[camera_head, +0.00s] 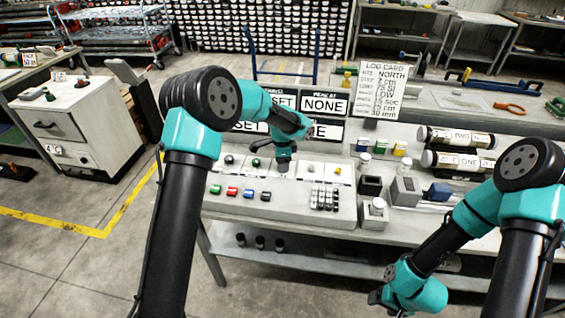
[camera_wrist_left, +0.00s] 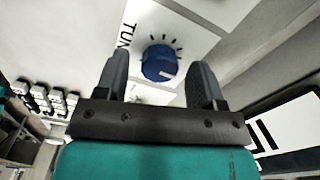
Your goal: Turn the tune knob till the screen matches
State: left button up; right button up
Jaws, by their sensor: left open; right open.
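The blue tune knob (camera_wrist_left: 158,62) has a white pointer mark and sits on a pale panel with tick marks and partly hidden lettering, in the left wrist view. My left gripper (camera_head: 283,170) is open over the console (camera_head: 300,208). In the left wrist view its two fingers stand on either side of the knob, apart from each other; I cannot tell whether they touch it. In the head view the gripper hides the knob. The screen (camera_head: 325,104) reads "NONE" at right and "SET" at left, partly covered by my left arm. My right gripper (camera_head: 376,297) is low at the front right.
The console carries coloured buttons (camera_head: 248,194) and a keypad (camera_head: 325,197). A log card (camera_head: 381,90) stands behind it. Labelled core tubes (camera_head: 455,137) and small boxes (camera_head: 405,190) lie to the right. A white cabinet (camera_head: 75,125) stands at left.

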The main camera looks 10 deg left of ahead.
pick_arm(q)
jog(key=shift+f, duration=0.25)
jog(key=c, duration=0.9)
jog(key=shift+c, duration=0.2)
jog(key=shift+n, duration=0.5)
jog(key=n, duration=0.2)
jog(key=shift+n, duration=0.3)
jog(key=n, duration=0.3)
jog(key=shift+n, duration=0.3)
jog(key=n, duration=0.6)
jog(key=shift+n, duration=0.3)
